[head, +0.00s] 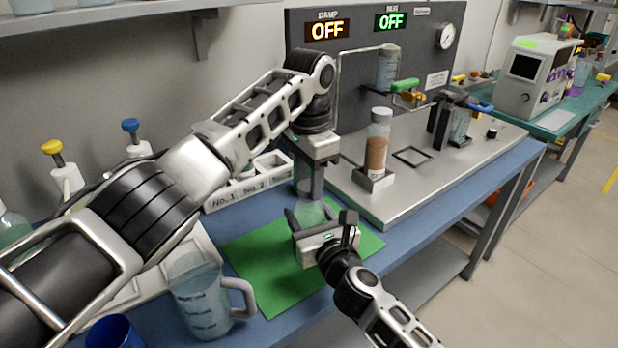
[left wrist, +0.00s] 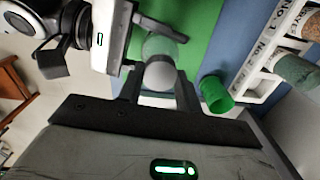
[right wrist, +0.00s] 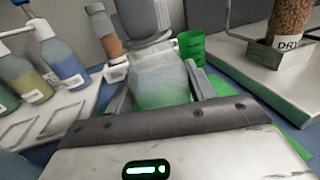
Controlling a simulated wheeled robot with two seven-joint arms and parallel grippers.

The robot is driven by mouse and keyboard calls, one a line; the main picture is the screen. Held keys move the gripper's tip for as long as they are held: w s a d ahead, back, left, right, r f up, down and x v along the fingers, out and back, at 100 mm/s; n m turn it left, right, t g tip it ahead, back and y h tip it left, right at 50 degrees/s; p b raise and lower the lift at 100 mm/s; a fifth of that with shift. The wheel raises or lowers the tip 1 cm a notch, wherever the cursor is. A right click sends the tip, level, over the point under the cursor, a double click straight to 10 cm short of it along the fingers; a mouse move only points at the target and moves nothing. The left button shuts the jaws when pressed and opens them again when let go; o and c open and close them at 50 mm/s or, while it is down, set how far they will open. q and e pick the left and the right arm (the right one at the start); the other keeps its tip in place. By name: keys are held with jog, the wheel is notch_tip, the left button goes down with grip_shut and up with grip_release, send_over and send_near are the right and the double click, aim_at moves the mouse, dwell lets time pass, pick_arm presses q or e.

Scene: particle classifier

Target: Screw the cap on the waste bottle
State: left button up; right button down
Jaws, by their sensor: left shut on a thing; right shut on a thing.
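The waste bottle (head: 308,213) is clear and stands about upright over the green mat (head: 262,262) in the head view. My right gripper (head: 325,240) is shut on its body; the bottle fills the space between the fingers in the right wrist view (right wrist: 160,85). My left gripper (head: 311,185) points down from above at the bottle's top. In the left wrist view a pale round cap (left wrist: 160,76) sits between its fingers, in line with the bottle (left wrist: 158,46). The fingers hide the joint between cap and bottle, so I cannot tell how far they are engaged.
A white rack (head: 235,194) labelled with numbers stands behind the mat. A green cup (left wrist: 214,94) is close beside the bottle. A measuring jug (head: 200,300) stands at the front left. The metal platform (head: 415,190) with a brown-filled jar (head: 377,150) is to the right.

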pick_arm(q)
jog(key=m, duration=0.7)
jog(key=shift+m, duration=0.3)
pick_arm(e)
jog(key=shift+f, duration=0.1)
pick_arm(q)
jog(key=o, duration=1.2)
jog(key=shift+c, duration=0.2)
notch_tip(320, 180, up, 12)
pick_arm(e)
jog(key=shift+c, duration=2.2)
grip_release()
